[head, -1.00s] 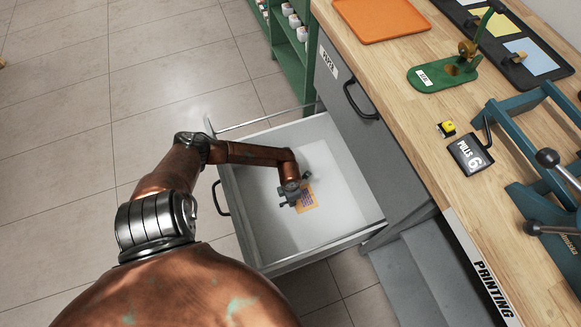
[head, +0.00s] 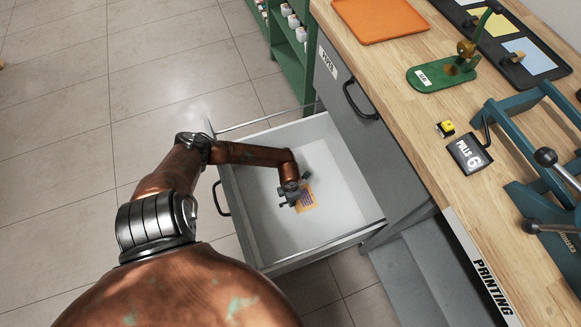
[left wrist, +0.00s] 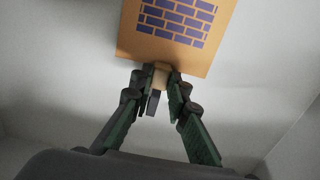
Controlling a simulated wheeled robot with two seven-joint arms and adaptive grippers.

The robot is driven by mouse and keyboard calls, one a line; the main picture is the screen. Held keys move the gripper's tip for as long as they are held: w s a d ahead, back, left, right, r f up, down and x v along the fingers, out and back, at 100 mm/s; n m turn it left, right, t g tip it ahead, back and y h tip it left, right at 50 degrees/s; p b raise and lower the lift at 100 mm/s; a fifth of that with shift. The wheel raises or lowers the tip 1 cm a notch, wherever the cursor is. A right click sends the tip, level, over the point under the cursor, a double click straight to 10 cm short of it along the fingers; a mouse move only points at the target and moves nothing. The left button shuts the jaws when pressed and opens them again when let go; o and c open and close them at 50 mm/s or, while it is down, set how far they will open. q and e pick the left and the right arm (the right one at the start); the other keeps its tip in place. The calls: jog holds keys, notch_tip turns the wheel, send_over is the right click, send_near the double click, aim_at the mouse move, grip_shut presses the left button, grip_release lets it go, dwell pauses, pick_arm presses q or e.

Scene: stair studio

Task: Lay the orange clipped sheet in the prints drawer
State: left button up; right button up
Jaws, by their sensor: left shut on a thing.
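The orange sheet (head: 306,197) with a purple brick print is inside the open drawer, low near its floor; I cannot tell whether it touches the floor. The prints drawer (head: 262,207) is pulled out from the bench. My right gripper is not in view.
A closed drawer marked PAPER (head: 362,101) is in the bench front. A green shelf (head: 290,55) stands behind. Floor left of the drawer is clear.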

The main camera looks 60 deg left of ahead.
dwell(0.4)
pick_arm(q)
jog(key=o, duration=0.9)
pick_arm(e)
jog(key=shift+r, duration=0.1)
